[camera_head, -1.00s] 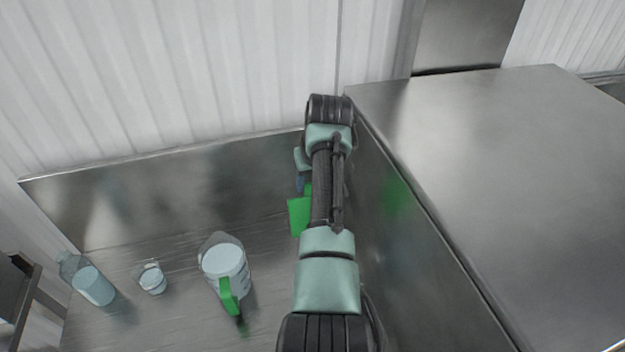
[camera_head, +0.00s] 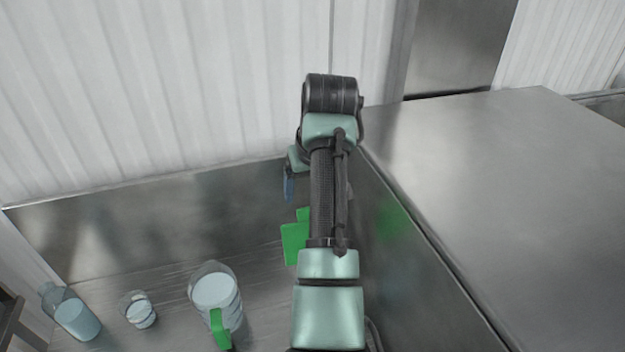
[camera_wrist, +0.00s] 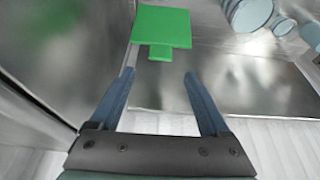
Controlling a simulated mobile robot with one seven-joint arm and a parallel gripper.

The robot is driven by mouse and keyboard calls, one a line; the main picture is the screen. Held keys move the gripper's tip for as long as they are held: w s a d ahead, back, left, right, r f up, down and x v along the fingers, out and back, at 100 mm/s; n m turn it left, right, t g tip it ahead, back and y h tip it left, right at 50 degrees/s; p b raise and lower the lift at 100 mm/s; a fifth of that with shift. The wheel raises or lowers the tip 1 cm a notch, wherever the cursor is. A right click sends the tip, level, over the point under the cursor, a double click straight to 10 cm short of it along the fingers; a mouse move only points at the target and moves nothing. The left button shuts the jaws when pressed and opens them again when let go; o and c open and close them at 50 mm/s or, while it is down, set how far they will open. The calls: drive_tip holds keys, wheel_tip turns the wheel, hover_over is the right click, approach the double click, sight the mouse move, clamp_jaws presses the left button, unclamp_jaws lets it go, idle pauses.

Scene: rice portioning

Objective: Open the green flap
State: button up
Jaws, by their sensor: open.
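The green flap (camera_wrist: 161,27) is a flat green square with a small tab (camera_wrist: 159,52) on the edge nearest my gripper in the wrist view. It also shows in the head view (camera_head: 294,243), partly hidden behind my arm. My gripper (camera_wrist: 158,75) is open and empty, its two blue fingers apart. The tab lies beyond the fingertips, roughly centred between them, and nothing touches it that I can see. In the head view only a bit of a blue finger (camera_head: 289,188) shows beside my arm.
A pitcher with a green handle (camera_head: 216,292), a small glass (camera_head: 139,311) and a bottle (camera_head: 72,314) stand left of the flap on the metal counter (camera_head: 165,262). A tall metal block (camera_head: 490,190) rises close on the right. A metal backsplash (camera_head: 150,210) stands behind.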

drive_tip(key=b+v, duration=0.1)
drive_tip(key=v, duration=0.4)
drive_tip(key=shift+s+r, duration=0.1)
drive_tip(key=shift+r, duration=0.25)
